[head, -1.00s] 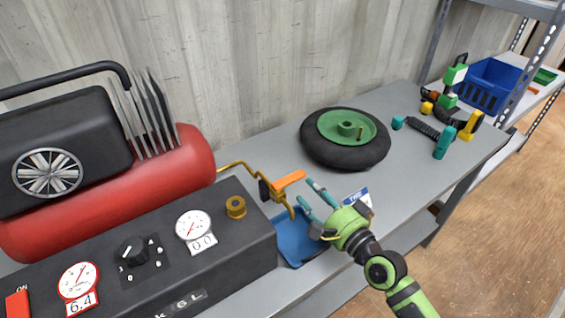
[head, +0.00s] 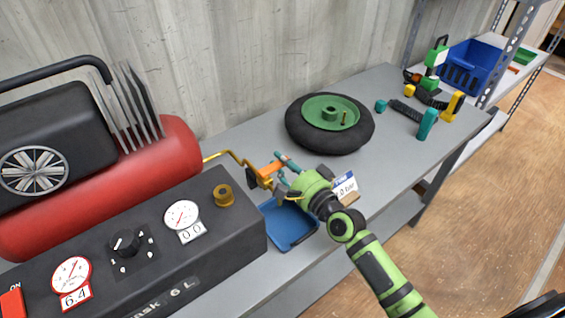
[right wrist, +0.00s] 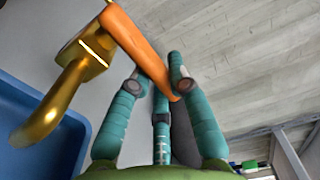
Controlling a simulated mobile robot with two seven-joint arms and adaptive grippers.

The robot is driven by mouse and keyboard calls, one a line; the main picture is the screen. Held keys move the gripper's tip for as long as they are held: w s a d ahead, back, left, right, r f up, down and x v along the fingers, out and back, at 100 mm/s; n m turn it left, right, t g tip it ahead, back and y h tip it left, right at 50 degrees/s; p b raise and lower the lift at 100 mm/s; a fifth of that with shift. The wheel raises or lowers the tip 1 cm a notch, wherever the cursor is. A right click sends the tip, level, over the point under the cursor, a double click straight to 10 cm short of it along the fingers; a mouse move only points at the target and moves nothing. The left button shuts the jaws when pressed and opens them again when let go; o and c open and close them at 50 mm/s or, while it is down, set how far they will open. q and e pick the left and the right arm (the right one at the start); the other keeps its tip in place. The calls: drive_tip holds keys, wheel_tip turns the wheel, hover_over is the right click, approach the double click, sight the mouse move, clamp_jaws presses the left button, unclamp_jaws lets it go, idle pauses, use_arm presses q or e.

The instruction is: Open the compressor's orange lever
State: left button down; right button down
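The compressor's orange lever (head: 267,170) sits on a brass valve at the end of a bent brass pipe, right of the red tank (head: 160,170). My right gripper (head: 281,167) is at the lever's free end with its teal fingers apart. In the right wrist view the orange lever (right wrist: 138,45) slants down from the brass valve (right wrist: 85,60), and its tip lies between the fingers of the gripper (right wrist: 155,78). I cannot tell whether any finger touches it. The gripper partly hides the valve in the head view. My left gripper is not in view.
A blue tray (head: 288,226) lies below the valve. A black wheel with a green hub (head: 331,110) lies behind the gripper on the grey bench (head: 385,150). Several tools and a blue crate (head: 472,66) are at the far right.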

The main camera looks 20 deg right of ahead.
drive_tip(key=shift+r, duration=0.1)
drive_tip(key=h+p, duration=0.1)
drive_tip(key=m+h+p, duration=0.1)
drive_tip(key=p, duration=0.1)
drive_tip(key=s+m+h+p, duration=0.1)
drive_tip(key=p, duration=0.1)
drive_tip(key=shift+d+r+t, duration=0.1)
drive_tip(key=shift+r+t, duration=0.15)
drive_tip(key=shift+t, duration=0.15)
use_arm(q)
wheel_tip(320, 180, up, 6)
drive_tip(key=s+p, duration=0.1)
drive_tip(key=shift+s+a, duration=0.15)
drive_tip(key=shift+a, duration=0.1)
use_arm(e)
drive_tip(key=shift+s+d+f+m+h, duration=0.1)
drive_tip(key=shift+f+m+h, duration=0.15)
drive_tip(key=shift+h, duration=0.15)
drive_tip(key=shift+s+f+m+h, duration=0.1)
drive_tip(key=shift+m+h, duration=0.15)
drive_tip(key=shift+h, duration=0.15)
drive_tip(key=c, duration=1.2)
unclamp_jaws()
